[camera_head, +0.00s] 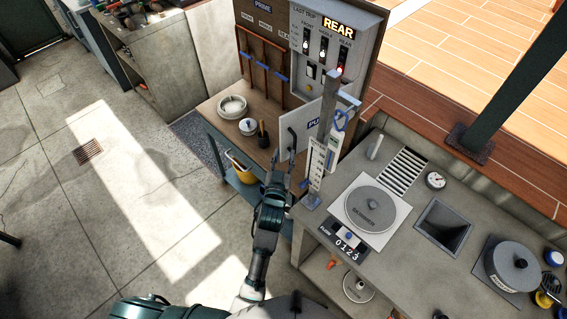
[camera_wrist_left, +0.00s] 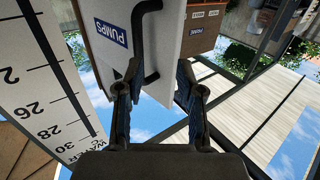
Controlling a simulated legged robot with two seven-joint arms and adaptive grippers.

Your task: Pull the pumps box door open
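The pumps box door (camera_head: 301,128) is a pale panel with a blue label, in the middle of the head view, partly behind a grey upright. In the left wrist view the door (camera_wrist_left: 108,62) fills the upper middle and its label reads PUMPS. A bent black handle (camera_wrist_left: 138,50) stands out from its face. My left gripper (camera_head: 279,168) is just in front of the door's lower left. In the wrist view its two fingers (camera_wrist_left: 156,98) are apart, and the handle's lower end shows near the left finger. I cannot tell whether they touch. My right gripper is out of view.
A grey upright (camera_head: 327,110) and a numbered white scale (camera_head: 318,163) stand close right of the door. A worktop (camera_head: 405,215) with a round lid is at right. A low bench (camera_head: 217,112) holds a white ring. Open floor (camera_head: 90,200) lies left.

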